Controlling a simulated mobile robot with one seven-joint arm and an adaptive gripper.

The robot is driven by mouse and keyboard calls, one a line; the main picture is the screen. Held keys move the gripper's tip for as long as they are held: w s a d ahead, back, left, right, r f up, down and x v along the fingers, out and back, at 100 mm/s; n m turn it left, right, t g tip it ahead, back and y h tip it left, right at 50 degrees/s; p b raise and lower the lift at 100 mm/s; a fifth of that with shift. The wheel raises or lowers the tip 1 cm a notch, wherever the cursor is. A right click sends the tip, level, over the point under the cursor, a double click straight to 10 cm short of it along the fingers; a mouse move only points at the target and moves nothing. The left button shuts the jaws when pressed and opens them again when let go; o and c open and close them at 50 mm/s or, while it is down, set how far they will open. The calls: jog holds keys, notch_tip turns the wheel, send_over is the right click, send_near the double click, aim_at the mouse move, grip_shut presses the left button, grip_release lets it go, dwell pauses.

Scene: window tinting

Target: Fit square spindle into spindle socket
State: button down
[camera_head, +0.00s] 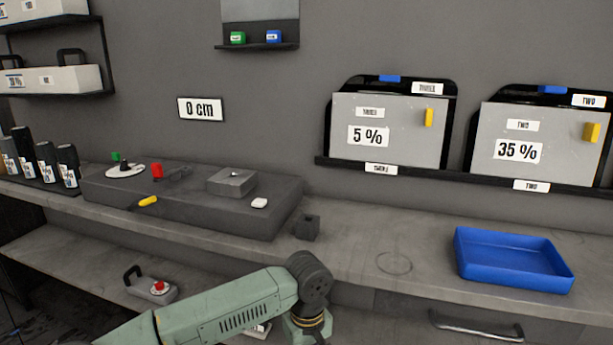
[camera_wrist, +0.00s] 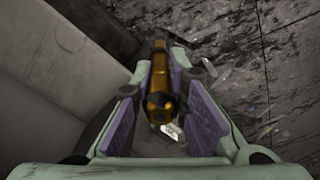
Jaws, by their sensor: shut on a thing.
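In the head view my gripper and the held piece are out of sight. A small dark block (camera_head: 307,228) with a recess in its top stands on the bench beside the raised dark platform. It may be the spindle socket, but I cannot be sure. The held piece is not visibly in contact with it.
The raised platform (camera_head: 200,210) bears a grey box (camera_head: 232,181), a white disc (camera_head: 125,170) and small coloured parts. A blue tray (camera_head: 515,284) stands on the bench at right. Bare bench lies between. A lower shelf (camera_head: 85,262) holds a red-knobbed tool (camera_head: 153,290).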

jog(key=w+f+m, duration=0.2)
jog(key=f+m, duration=0.1)
jog(key=f, duration=0.8)
jog(key=w+f+m, duration=0.2)
jog(key=f, duration=1)
jog(key=s+f, duration=0.4)
jog(key=f, duration=0.1)
jog(key=shift+s, duration=0.2)
jog(key=shift+d, duration=0.1)
